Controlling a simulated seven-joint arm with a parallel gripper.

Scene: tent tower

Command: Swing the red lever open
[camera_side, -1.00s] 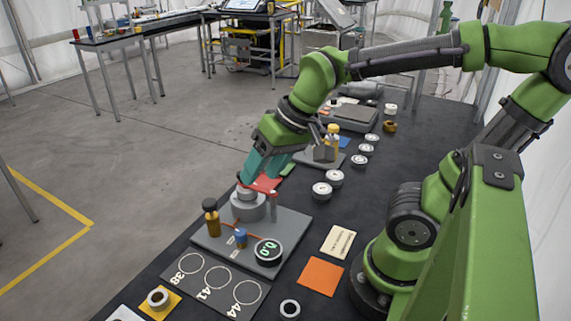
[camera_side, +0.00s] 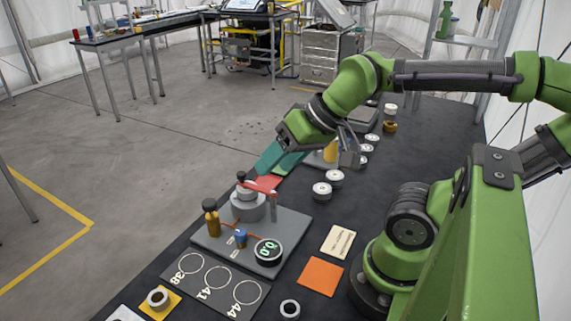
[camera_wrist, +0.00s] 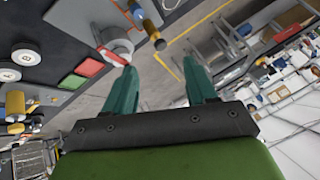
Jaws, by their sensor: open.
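The red lever (camera_side: 259,188) lies across the top of the round grey press (camera_side: 248,207) on the grey plate, its right end by a grey post (camera_side: 273,206). It also shows in the wrist view (camera_wrist: 113,56), at the upper left, beyond the left fingertip. My gripper (camera_side: 270,168) has teal fingers and is behind and above the lever in the side view, apart from it. In the wrist view the fingers (camera_wrist: 160,66) are spread with nothing between them.

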